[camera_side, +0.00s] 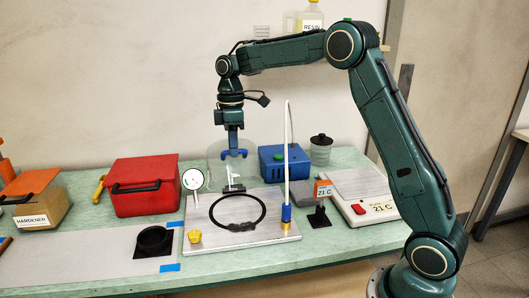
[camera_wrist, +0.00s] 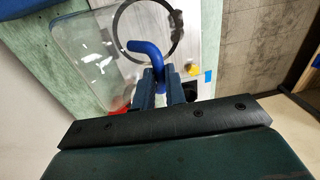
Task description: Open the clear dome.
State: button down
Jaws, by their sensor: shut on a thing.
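The clear dome (camera_wrist: 82,52) is a see-through shell with rounded edges, filling the upper left of the wrist view. In the side view only faint outlines of it show near my gripper, above the back of the metal plate (camera_side: 276,231), so its exact tilt is hard to tell. A blue hooked handle (camera_wrist: 144,48) is at the dome's edge. My gripper (camera_wrist: 168,84) is shut on this handle. In the side view my gripper (camera_side: 235,153) points down and is raised well above the plate. A black ring (camera_side: 262,218) lies on the plate.
On the plate stand a round dial (camera_side: 193,180), a yellow knob (camera_side: 195,237) and a tall white post (camera_side: 288,150) with a blue base. A red box (camera_side: 143,188) stands left, a blue box (camera_side: 284,163) behind, and a scale (camera_side: 362,201) right.

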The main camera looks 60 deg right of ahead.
jog(key=shift+w+d+r, duration=0.15)
jog(key=shift+w+d, duration=0.9)
jog(key=shift+w, duration=0.05)
jog(key=shift+w+d+r, duration=0.25)
jog(key=shift+w+d, duration=0.25)
jog(key=shift+d, duration=0.2)
jog(key=c, duration=1.5)
grip_release()
jog(key=shift+o, duration=0.2)
jog(key=shift+r, duration=0.1)
jog(key=shift+s+a, duration=0.1)
jog(key=shift+a, duration=0.2)
